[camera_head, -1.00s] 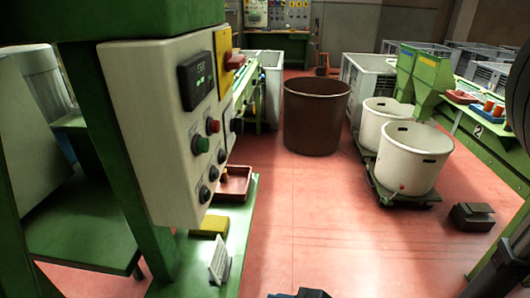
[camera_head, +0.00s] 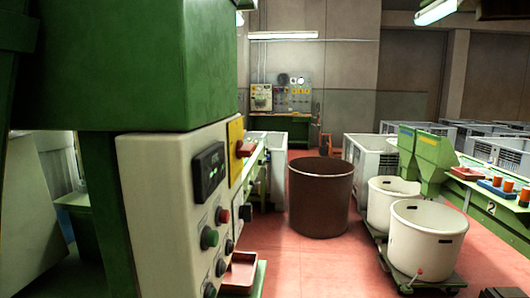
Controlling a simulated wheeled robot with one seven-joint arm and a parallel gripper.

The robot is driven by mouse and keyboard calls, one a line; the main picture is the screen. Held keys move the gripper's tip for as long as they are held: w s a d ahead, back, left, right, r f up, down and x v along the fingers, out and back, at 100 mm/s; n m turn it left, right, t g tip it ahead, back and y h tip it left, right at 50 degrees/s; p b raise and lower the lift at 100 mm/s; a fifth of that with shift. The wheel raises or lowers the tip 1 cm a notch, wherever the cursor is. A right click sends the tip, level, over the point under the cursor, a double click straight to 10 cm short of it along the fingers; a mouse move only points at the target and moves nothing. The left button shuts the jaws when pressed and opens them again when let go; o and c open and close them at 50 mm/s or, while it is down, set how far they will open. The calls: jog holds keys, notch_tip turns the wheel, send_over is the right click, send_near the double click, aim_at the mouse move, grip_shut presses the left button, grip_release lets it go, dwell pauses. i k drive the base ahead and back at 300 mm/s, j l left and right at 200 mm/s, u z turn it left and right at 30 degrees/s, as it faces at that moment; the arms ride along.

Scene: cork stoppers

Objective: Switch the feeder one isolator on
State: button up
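A red switch handle (camera_head: 246,149) sits on a yellow plate (camera_head: 235,150) at the upper right of the pale control box (camera_head: 165,195), close at the left. The handle juts toward the right; I cannot read its position or any label. The box also has a lit display (camera_head: 209,171), a green button (camera_head: 209,238), a red button (camera_head: 223,216) and several dark knobs. On the far wall are a pale panel (camera_head: 261,97) and a board with small yellow items (camera_head: 298,97); their labels are too small to read. My gripper is not in view.
A brown bin (camera_head: 320,200) stands mid-floor. Two white tubs (camera_head: 425,240) stand on dollies at the right, before green hoppers (camera_head: 432,150) and a green bench marked 2. A red tray (camera_head: 240,272) is below the box. Red floor (camera_head: 305,265) is clear between.

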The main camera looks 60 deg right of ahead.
aim_at(246, 150)
jog(key=i+l+u, duration=0.1)
jog(key=l+u, duration=0.15)
jog(key=l, duration=0.6)
jog(key=l+u, duration=0.25)
jog(key=l, duration=0.6)
jog(key=i, duration=0.05)
